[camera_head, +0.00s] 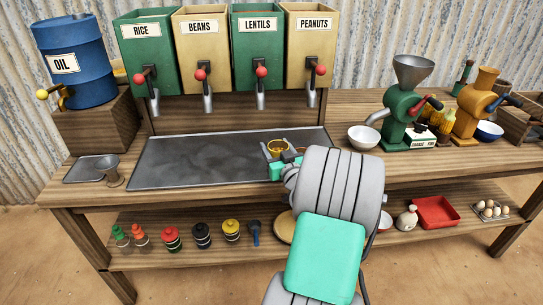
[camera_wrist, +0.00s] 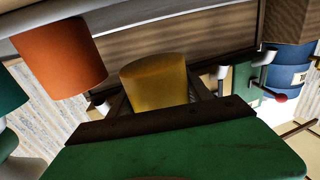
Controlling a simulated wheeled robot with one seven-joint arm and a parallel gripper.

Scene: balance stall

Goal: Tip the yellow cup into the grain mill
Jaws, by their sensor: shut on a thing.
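The yellow cup (camera_head: 278,147) is between the fingers of my gripper (camera_head: 281,157), over the right part of the grey tray. My gripper is shut on it. In the wrist view the yellow cup (camera_wrist: 155,80) sits in the middle, its lower part hidden. The cup's contents cannot be made out. A green mill (camera_head: 400,108) with a grey funnel hopper (camera_head: 413,70), a red-knobbed crank and a coarse/fine label stands on the counter, to the right of the cup and apart from it. A white bowl (camera_head: 363,138) stands by its spout.
An orange mill (camera_head: 474,105) with a blue bowl (camera_head: 489,131) stands further right. Dispensers for rice, beans, lentils and peanuts (camera_head: 310,45) stand behind the grey tray (camera_head: 165,165). An oil barrel (camera_head: 75,62) is at left. My arm hides part of the counter front.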

